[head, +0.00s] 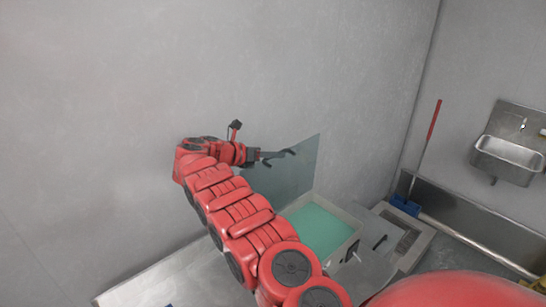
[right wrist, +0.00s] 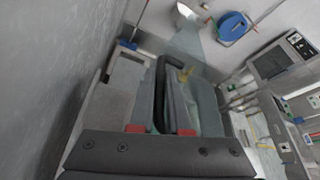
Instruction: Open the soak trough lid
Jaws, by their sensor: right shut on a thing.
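The soak trough (head: 354,238) is a pale open box with flat green contents, seen right of my right arm in the head view. Its lid (head: 303,165) is a translucent grey-green panel. It stands steeply raised at the trough's far left side, near the wall. My right gripper (head: 268,155) is at the panel's upper part, shut on the dark lid handle. In the right wrist view, the dark curved handle (right wrist: 163,72) lies between the two fingers of the gripper (right wrist: 160,105). My arm hides part of the lid and the trough's left side. My left gripper is not in view.
A grey wall is close behind the lid and gripper. Grey equipment (head: 372,256) adjoins the trough on the right. A metal sink (head: 508,160) and a red-handled, blue-headed tool (head: 430,135) are farther right. A bare metal surface (head: 165,280) is at lower left.

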